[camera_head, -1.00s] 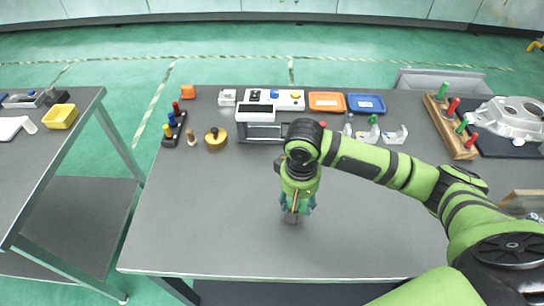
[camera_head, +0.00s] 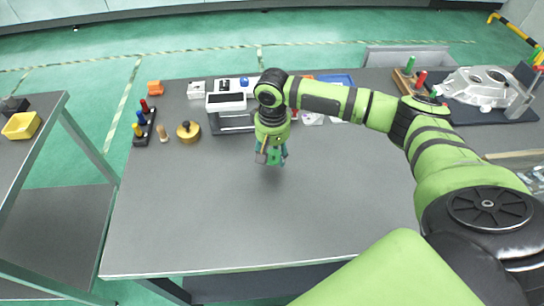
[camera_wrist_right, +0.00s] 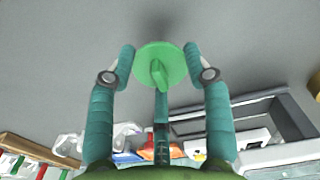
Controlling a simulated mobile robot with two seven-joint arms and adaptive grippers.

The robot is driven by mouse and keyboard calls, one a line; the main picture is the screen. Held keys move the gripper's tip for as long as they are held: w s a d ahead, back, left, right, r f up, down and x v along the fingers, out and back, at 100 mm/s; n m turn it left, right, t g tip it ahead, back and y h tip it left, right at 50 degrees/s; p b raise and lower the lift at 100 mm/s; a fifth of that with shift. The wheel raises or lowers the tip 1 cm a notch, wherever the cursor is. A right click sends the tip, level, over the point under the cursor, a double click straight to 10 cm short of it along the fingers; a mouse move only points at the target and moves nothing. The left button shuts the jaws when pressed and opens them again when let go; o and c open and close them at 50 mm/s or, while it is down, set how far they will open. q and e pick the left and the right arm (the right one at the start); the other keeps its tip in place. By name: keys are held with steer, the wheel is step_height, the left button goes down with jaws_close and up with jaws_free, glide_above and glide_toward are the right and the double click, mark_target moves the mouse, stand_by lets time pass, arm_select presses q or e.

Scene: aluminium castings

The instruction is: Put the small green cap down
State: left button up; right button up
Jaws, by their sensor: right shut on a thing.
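The small green cap (camera_wrist_right: 158,66) is a round disc with a raised grip; in the right wrist view it sits between the two fingertips. My right gripper (camera_head: 270,157) is shut on it, and the cap (camera_head: 274,157) shows as a green patch between the fingers in the head view. The gripper points down over the middle of the grey table (camera_head: 200,225). A dark shadow lies just below it, and the cap appears apart from the table top. My left gripper is not in view.
A grey fixture (camera_head: 231,115) stands behind the gripper. To its left are a brass knobbed weight (camera_head: 188,131), a wooden peg (camera_head: 163,134) and a rack of coloured handles (camera_head: 142,125). A large casting (camera_head: 482,88) lies at back right. The table's front and left are clear.

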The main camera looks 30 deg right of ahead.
mark_target(273, 160)
steer(key=shift+f, duration=1.55)
steer(key=shift+f, duration=0.15)
steer(key=o, duration=0.7)
